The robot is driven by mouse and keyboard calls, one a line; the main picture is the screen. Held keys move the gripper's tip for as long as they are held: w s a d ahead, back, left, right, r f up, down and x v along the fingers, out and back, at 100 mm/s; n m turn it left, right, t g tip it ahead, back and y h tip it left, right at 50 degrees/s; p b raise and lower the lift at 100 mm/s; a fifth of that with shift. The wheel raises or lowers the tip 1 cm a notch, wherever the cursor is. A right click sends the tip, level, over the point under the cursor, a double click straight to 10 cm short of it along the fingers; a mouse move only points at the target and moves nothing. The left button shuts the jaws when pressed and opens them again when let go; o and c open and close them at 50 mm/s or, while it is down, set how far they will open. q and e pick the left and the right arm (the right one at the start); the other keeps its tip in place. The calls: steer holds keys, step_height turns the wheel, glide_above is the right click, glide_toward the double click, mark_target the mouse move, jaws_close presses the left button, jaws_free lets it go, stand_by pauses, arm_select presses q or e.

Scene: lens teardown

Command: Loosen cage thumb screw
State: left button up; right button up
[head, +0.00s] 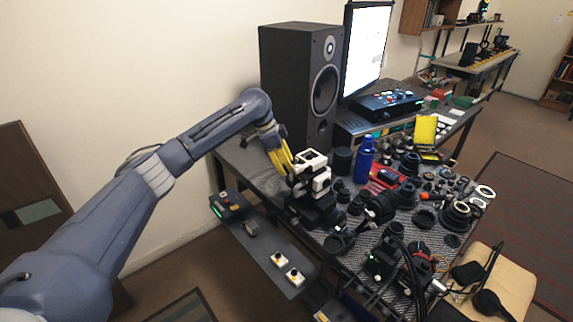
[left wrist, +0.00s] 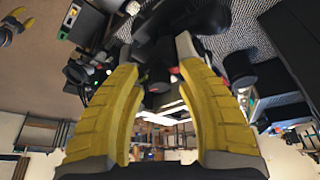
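My left gripper (head: 281,158) reaches in from the left with its yellow fingers pointing down beside a black-and-white device (head: 312,172) on the near left corner of the table. In the left wrist view the two yellow fingers of the left gripper (left wrist: 157,66) stand apart, with dark parts beyond the tips. A small red spot (left wrist: 174,70) shows near the right fingertip; I cannot tell what it is. I cannot make out the cage thumb screw for sure in either view.
A tall black speaker (head: 298,85) stands close behind the left gripper. A blue bottle (head: 364,158) and many lenses and rings crowd the table to the right. A lower shelf (head: 262,252) with small button boxes juts out in front.

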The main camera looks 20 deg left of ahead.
arm_select(q)
steer(key=shift+o, duration=0.6)
steer(key=shift+d, duration=0.15)
steer(key=shift+r, duration=0.25)
steer(key=v, duration=0.7)
steer(key=shift+a+r, duration=0.2)
steer(key=shift+a, duration=0.15)
steer(key=shift+c, duration=0.2)
